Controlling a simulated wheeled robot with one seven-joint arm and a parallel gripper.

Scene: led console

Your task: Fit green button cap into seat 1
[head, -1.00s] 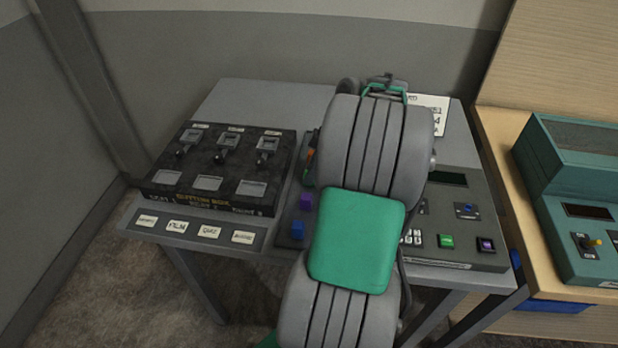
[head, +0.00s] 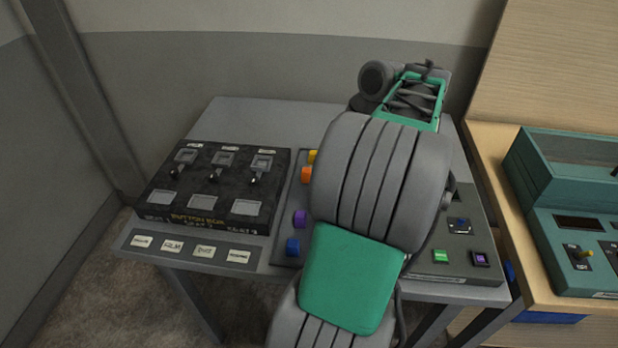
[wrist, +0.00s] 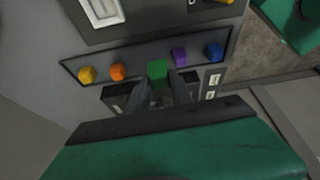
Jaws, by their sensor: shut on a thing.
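The green button cap (wrist: 157,69) is between the two fingertips of my gripper (wrist: 158,79) in the wrist view, and the gripper is shut on it. It looks larger than the other caps, as if raised towards the camera. In the head view my own arm hides the gripper and the cap. The black button box (head: 215,185) stands on the left of the table, with three pale square seats along its front. The left seat (head: 161,198) has a lettered mark in front that appears to read seat 1. These seats look empty.
Yellow (wrist: 87,74), orange (wrist: 118,71), purple (wrist: 179,57) and blue (wrist: 214,52) caps stand in a row on a strip beside the box. Small levers (head: 222,160) rise behind the seats. A teal console (head: 570,200) stands on the wooden table at right.

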